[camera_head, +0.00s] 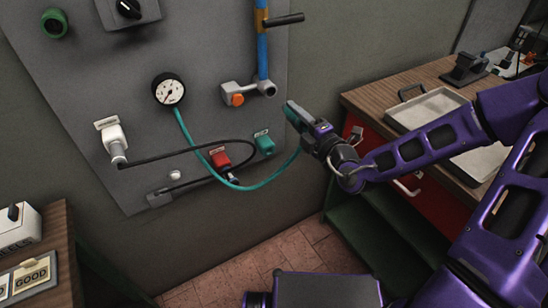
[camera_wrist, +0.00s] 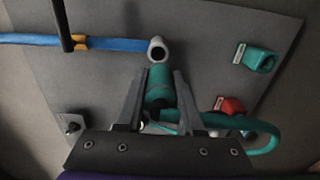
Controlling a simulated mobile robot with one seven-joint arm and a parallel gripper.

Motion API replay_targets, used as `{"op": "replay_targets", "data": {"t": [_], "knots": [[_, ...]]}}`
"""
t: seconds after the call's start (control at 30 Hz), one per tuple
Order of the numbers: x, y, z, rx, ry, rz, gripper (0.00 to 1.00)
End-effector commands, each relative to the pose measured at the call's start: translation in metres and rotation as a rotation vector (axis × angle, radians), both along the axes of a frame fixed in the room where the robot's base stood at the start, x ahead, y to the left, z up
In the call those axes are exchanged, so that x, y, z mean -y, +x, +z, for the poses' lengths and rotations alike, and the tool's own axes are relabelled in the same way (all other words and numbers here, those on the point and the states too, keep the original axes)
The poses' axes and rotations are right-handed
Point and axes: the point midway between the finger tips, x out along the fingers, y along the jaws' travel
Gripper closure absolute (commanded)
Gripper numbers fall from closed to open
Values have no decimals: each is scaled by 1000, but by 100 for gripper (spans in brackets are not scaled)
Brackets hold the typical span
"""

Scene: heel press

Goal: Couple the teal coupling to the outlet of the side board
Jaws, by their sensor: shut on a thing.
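My gripper (camera_head: 296,112) is shut on the teal coupling (camera_wrist: 158,92), which sits between the two fingers in the wrist view. In the head view the fingers mostly hide the coupling. A teal hose (camera_head: 250,187) runs from the coupling to the round gauge (camera_head: 168,89) on the grey side board (camera_head: 200,50). A grey pipe outlet (camera_head: 267,88) is at the foot of the blue pipe, and its open round end (camera_wrist: 157,48) faces the wrist camera. In the head view the gripper is right of the outlet and lower. The coupling's front lies close below the outlet in the wrist view; I cannot tell whether they touch.
An orange knob (camera_head: 237,99) is left of the outlet. A bench with a metal tray (camera_head: 425,107) stands right. The floor (camera_head: 250,262) below is clear.

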Motion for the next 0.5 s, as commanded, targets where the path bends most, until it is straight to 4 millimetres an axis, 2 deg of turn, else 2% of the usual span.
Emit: {"op": "replay_targets", "data": {"t": [0.5], "knots": [[-2,3,4,1,0,0,100]]}}
